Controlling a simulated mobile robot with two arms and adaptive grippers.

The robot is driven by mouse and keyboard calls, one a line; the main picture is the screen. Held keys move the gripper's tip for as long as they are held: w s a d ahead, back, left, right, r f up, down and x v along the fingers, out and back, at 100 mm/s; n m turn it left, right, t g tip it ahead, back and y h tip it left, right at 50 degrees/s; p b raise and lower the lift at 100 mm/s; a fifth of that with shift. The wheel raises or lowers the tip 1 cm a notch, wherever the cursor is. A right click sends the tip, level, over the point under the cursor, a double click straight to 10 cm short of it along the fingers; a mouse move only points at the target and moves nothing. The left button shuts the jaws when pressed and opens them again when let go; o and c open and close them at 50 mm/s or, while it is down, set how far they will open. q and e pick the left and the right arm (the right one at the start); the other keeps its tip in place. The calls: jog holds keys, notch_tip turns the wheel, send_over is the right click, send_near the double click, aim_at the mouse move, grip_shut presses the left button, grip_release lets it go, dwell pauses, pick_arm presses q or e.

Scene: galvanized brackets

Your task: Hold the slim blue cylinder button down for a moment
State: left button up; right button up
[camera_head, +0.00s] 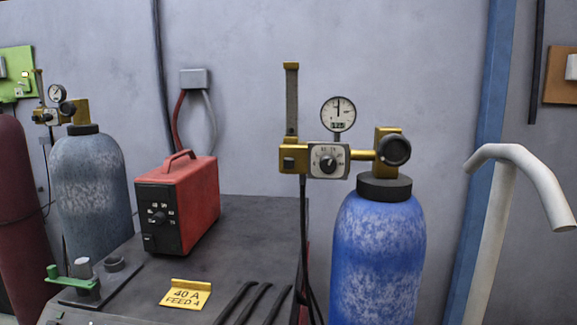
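A slim blue cylinder (378,265) stands upright at the right of centre, with a dark collar (384,188) on top. Its brass regulator carries a pale dial plate with a black knob (327,162), a round gauge (338,113) with a small display, and an upright lever-like bar (291,100). A dark round knob (394,150) sits at the regulator's right side. A small brass block (290,161) is at its left end. I cannot tell which part is the button. Neither of my grippers is in view.
A red power box (182,204) stands on the dark bench (262,212). A yellow "40 A FEED 4" sign (185,293) lies near its front. A grey-blue cylinder (92,190) with a similar regulator stands left. A pale bent pipe (497,220) rises right of the blue cylinder.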

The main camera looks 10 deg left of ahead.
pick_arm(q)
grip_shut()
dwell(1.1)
